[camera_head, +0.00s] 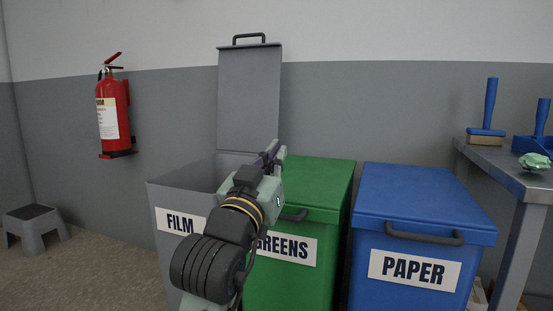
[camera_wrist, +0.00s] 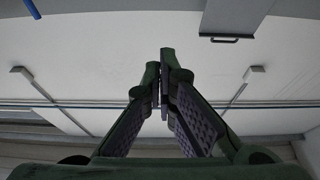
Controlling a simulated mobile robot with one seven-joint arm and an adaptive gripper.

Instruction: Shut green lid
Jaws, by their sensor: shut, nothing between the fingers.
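The green lid (camera_head: 325,177) lies flat on top of the green bin (camera_head: 310,277) marked GREENS, in the middle of the head view. It looks shut. In the wrist view my gripper (camera_wrist: 163,88) is shut and empty, and faces the ceiling.
The grey film bin (camera_head: 180,220) stands at left with its grey lid (camera_head: 250,98) upright; that lid also shows in the wrist view (camera_wrist: 232,16). The blue paper bin (camera_head: 415,210) is shut at right. A grey table (camera_head: 507,178) holds brushes at far right. A fire extinguisher (camera_head: 112,112) hangs left.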

